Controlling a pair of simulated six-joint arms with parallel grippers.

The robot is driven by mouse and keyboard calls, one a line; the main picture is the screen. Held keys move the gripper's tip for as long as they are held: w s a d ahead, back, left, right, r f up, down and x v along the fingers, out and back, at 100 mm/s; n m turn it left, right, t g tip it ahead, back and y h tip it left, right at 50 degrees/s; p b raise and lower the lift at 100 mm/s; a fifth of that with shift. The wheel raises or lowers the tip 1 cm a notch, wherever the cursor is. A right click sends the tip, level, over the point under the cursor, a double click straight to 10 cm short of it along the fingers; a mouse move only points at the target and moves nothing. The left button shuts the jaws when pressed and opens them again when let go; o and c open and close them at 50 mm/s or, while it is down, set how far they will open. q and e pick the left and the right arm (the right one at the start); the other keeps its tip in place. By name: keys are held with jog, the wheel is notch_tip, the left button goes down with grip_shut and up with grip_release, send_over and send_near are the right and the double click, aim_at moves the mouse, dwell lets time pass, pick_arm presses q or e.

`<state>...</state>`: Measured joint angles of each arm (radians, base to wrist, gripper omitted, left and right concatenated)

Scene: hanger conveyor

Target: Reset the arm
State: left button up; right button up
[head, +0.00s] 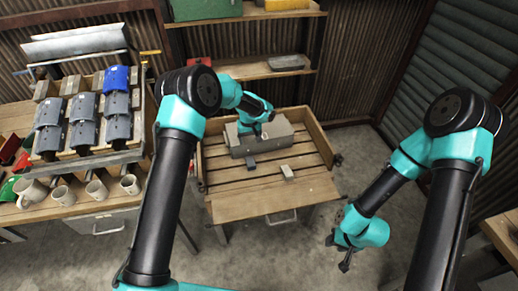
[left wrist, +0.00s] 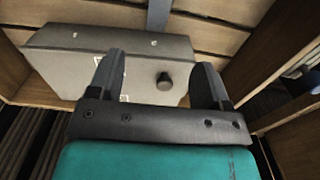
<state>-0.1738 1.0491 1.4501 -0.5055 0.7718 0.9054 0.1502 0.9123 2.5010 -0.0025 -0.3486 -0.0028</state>
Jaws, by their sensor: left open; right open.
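My left gripper (head: 250,131) is over the grey box (head: 272,139) on the slatted wooden bench in the head view. In the left wrist view, its two dark fingers (left wrist: 158,82) are apart and empty. I cannot tell whether the fingers touch the box. My right gripper (head: 343,258) hangs low at the right, over the concrete floor, open and holding nothing visible.
The wooden bench (head: 262,207) has raised side walls. A small dark piece (head: 250,162) and a small pale block (head: 287,172) lie in front of the box. At left, a rack holds grey pieces and a blue piece (head: 117,78); several mugs (head: 97,190) stand below. Shelves (head: 262,68) are behind.

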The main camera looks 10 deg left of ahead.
pick_arm(q)
jog(key=s+a+f+h, duration=0.1)
jog(key=s+f, duration=0.3)
jog(key=s, duration=0.4)
jog(key=s+a+f+m+h, duration=0.1)
jog(key=s+a+f, duration=0.2)
jog(key=s, duration=0.6)
jog(key=s+a+f+m+h, duration=0.1)
jog(key=s+f, duration=0.3)
jog(key=s, duration=0.5)
jog(key=shift+s+a+f+h, duration=0.2)
jog(key=shift+a+f+h, duration=0.15)
jog(key=shift+a+h, duration=0.2)
jog(key=s+a, duration=0.3)
jog(key=s, duration=0.8)
jog(key=shift+r+t, duration=0.4)
jog(key=shift+r, duration=0.05)
